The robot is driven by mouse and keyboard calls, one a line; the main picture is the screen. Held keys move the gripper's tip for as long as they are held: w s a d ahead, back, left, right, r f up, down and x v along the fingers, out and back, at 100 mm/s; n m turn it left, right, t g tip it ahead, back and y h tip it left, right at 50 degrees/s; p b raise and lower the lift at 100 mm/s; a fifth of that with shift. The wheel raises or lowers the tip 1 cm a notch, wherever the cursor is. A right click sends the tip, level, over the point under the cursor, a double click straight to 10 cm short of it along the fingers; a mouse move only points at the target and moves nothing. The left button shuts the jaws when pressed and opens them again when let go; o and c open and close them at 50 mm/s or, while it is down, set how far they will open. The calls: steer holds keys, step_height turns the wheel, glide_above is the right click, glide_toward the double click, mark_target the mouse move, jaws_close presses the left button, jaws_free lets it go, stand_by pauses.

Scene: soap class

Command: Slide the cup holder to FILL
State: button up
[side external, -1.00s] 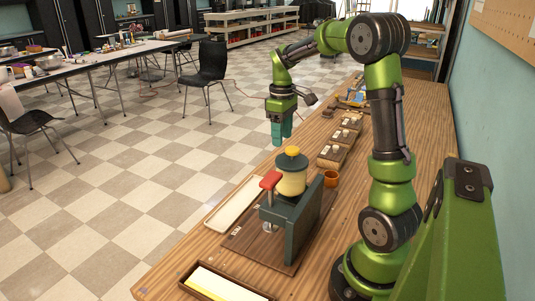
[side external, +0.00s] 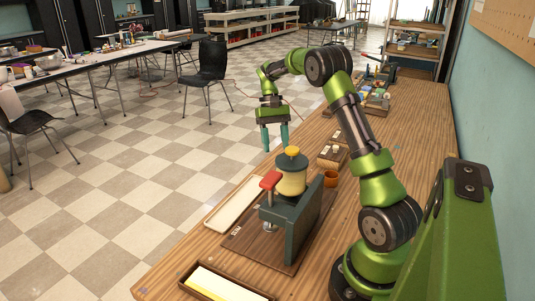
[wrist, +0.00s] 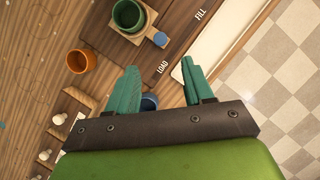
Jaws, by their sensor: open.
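The cup holder is a small wooden block (wrist: 150,28) with a blue knob (wrist: 160,39), at the top of the wrist view. A dark green cup (wrist: 127,15) stands in it. The holder sits on a dark wooden board (wrist: 112,43) marked LOAD (wrist: 162,67) and FILL (wrist: 200,15); it is beside LOAD. I cannot make it out in the side view. My gripper (side external: 275,148) is above the table's left edge, beyond the dispenser (side external: 291,181). Its two teal fingers (wrist: 158,64) are apart and empty, short of the holder in the wrist view.
An orange cup (side external: 331,179) stands beside the board. A long cream tray (side external: 235,203) lies along the table's left edge. Small wooden blocks with white knobs (side external: 332,152) are farther back. A blue object (wrist: 149,102) shows partly between my fingers.

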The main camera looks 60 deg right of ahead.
steer(key=x, duration=1.1)
steer(key=shift+f, duration=0.25)
steer(key=shift+c, duration=0.5)
jaws_close()
